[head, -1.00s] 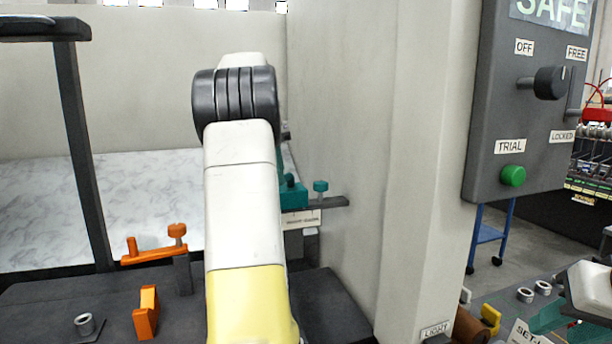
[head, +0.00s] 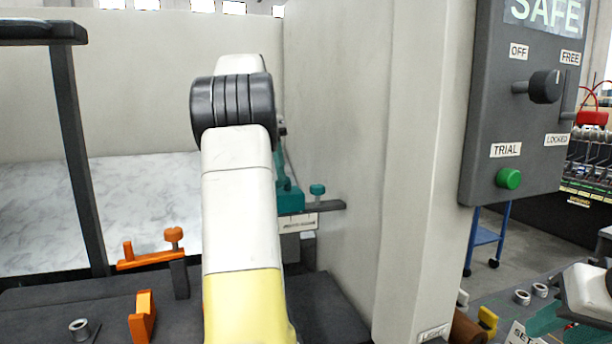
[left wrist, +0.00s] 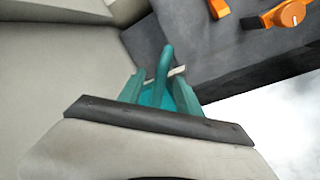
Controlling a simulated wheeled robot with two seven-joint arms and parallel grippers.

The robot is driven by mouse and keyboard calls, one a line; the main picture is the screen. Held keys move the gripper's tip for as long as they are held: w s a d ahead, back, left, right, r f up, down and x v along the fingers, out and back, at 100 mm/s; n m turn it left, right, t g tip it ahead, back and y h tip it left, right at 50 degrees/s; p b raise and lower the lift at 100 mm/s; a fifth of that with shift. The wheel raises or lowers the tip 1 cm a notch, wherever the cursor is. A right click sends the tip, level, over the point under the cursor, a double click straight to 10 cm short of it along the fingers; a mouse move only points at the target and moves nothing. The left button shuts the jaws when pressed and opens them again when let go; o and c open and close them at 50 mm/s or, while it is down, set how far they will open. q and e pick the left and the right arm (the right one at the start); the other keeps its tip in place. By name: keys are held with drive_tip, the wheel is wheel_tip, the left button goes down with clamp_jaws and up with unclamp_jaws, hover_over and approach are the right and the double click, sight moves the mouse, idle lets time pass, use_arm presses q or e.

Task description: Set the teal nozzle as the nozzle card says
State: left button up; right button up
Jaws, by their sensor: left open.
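The teal nozzle (head: 291,201) stands beside the pale wall, partly hidden behind my left arm, with a teal knob (head: 317,190) on a grey bar to its right. My left gripper is hidden behind that arm in the head view. In the left wrist view my left gripper (left wrist: 160,92) is open, its teal fingers on either side of a rounded teal rod (left wrist: 165,62); I cannot tell if they touch it. My right gripper (head: 560,325) is at the lower right edge, partly cut off. A card starting "SET" (head: 519,334) is cut off beside it.
An orange nozzle (head: 150,260) with a knob and an orange block (head: 143,317) are left of my arm. A dark panel (head: 480,150) carries a dial (head: 546,87) and green TRIAL button (head: 509,178). The pale pillar (head: 420,150) stands between panel and teal nozzle.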

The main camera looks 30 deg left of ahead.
use_arm(q)
drive_tip(key=shift+s+d+r, duration=0.1)
drive_tip(key=shift+r, duration=0.8)
drive_tip(key=s+d+r, duration=0.1)
drive_tip(key=s+d, duration=0.9)
drive_tip(key=s, duration=0.2)
drive_tip(key=shift+r, duration=0.15)
drive_tip(key=shift+s, duration=0.1)
